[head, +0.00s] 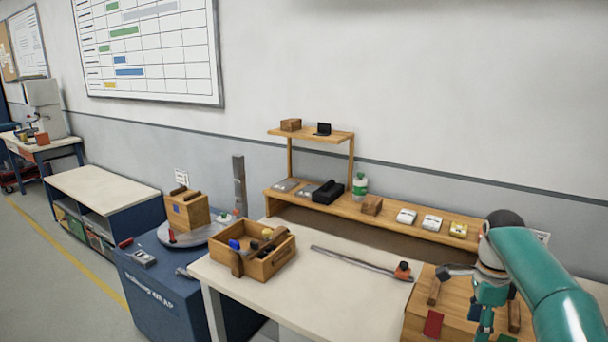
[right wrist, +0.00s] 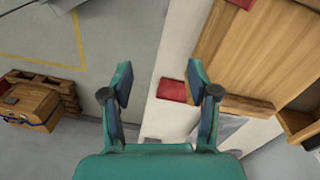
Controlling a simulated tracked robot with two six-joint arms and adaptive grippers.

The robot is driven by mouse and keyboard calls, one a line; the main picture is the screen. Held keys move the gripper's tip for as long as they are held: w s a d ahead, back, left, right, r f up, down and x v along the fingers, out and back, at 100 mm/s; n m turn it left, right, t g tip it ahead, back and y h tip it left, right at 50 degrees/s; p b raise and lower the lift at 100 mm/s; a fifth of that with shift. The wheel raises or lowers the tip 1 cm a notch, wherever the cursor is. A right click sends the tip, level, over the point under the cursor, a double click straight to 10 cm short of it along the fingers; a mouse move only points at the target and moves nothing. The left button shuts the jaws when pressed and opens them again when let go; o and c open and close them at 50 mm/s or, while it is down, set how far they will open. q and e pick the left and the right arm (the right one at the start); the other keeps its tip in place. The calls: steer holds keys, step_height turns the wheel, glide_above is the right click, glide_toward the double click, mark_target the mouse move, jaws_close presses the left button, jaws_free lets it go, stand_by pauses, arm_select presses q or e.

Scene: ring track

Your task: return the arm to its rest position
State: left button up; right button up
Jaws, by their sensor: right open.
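My right arm is teal and comes in from the right edge of the head view. Below the fingers lie the table edge and a red patch (right wrist: 172,91) by the wooden box (right wrist: 240,60). My left arm is not in view.
The white table (head: 330,292) holds an open wooden crate (head: 262,270) and a long bar (head: 355,262). A wooden shelf (head: 392,220) with small goods runs behind. A blue bench (head: 160,290) stands left. In the wrist view, a wooden chest (right wrist: 30,106) rests on the floor.

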steer(key=s+a+f+n+g+y+b, duration=0.15)
steer(key=s+a+f, duration=0.3)
steer(key=f, duration=0.55)
steer(key=s+a+f+n+g+b, duration=0.1)
steer(key=s+a+f+n+b, duration=0.25)
steer(key=f, duration=0.75)
steer(key=s+a+f+n+g+y+b, duration=0.1)
steer(key=s+a+f+g, duration=0.1)
steer(key=s+a+f, duration=0.6)
steer(key=s+a+f+n+t+y+b, duration=0.1)
steer(key=s+a+f+n+t, duration=0.4)
steer(key=s+a+f+n, duration=0.3)
steer(key=s+f+n, duration=0.4)
steer(key=n, duration=0.1)
steer(key=shift+f+t+b, duration=0.15)
steer(key=shift+t+b, duration=0.15)
steer(key=shift+t, duration=0.05)
steer(key=shift+y, duration=0.25)
steer(key=shift+c, duration=0.3)
